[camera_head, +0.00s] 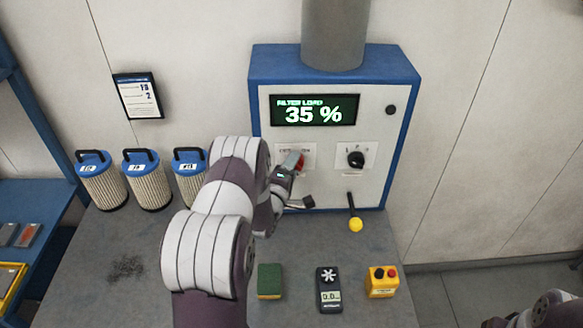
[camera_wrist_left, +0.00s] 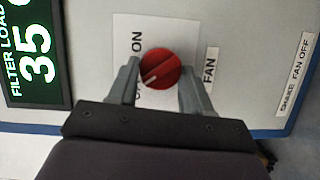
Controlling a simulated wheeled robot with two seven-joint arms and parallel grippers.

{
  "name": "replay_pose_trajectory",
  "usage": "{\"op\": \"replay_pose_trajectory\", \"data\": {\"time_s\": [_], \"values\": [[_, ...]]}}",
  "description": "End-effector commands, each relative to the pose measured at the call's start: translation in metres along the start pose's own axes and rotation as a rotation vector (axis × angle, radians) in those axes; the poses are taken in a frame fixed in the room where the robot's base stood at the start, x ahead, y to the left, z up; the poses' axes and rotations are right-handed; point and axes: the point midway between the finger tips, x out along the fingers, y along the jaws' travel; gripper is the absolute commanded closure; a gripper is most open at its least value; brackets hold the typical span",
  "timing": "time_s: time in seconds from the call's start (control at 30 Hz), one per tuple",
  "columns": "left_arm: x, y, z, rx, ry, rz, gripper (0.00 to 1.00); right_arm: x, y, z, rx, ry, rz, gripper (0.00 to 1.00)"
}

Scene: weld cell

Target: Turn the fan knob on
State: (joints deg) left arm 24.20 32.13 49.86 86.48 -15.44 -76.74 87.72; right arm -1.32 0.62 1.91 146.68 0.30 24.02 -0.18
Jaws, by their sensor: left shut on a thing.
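The fan knob (camera_wrist_left: 160,68) is a red round knob with a white pointer line, on a pale plate marked ON and FAN in the left wrist view. The line points to the lower left, toward letters partly hidden by a finger. My left gripper (camera_wrist_left: 160,80) has one finger on each side of the knob and is shut on it. In the head view the red knob (camera_head: 300,161) is mostly covered by my left gripper (camera_head: 290,168), on the blue-framed panel (camera_head: 332,52). My right gripper is out of view.
A display (camera_head: 313,110) reads FILTER LOAD 35 %. Right of the gripper are a black knob (camera_head: 356,159) and a yellow-tipped lever (camera_head: 355,224). Filter cartridges (camera_head: 150,185) stand left; a green sponge (camera_head: 270,281), a meter (camera_head: 329,290) and a yellow button box (camera_head: 381,283) lie in front.

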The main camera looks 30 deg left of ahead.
Motion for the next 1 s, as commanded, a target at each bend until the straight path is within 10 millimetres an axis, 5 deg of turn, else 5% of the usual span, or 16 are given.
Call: {"op": "replay_pose_trajectory", "data": {"time_s": [1.0], "values": [[0.001, 0.003, 0.006, 0.858, -0.008, -0.359, 0.81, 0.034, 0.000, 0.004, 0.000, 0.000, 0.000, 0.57]]}}
